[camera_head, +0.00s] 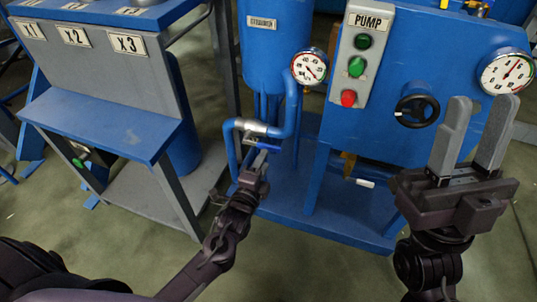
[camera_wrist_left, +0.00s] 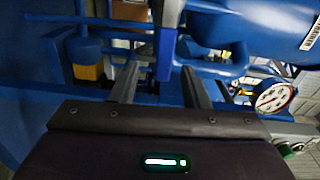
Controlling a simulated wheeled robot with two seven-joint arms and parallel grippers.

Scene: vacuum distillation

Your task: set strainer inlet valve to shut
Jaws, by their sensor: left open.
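A silver valve body (camera_head: 255,127) sits on a blue pipe below a blue vessel; I take it as the strainer inlet valve. Its blue lever (camera_head: 274,151) is partly hidden by my left gripper (camera_head: 262,158). In the left wrist view the silver body (camera_wrist_left: 166,12) is at the top edge, with the blue lever (camera_wrist_left: 164,52) hanging down from it. The left gripper (camera_wrist_left: 158,70) is open, its fingers on either side of the lever's lower end; contact cannot be told. My right gripper (camera_head: 481,99) is open and empty, away from the valve.
The blue vessel (camera_head: 275,55) stands behind the valve. A pressure gauge (camera_head: 310,66) is close to its right. A pump button panel (camera_head: 360,55), a black handwheel (camera_head: 416,108) and another gauge (camera_head: 506,71) are further right. A blue bench shelf (camera_head: 105,122) stands at left.

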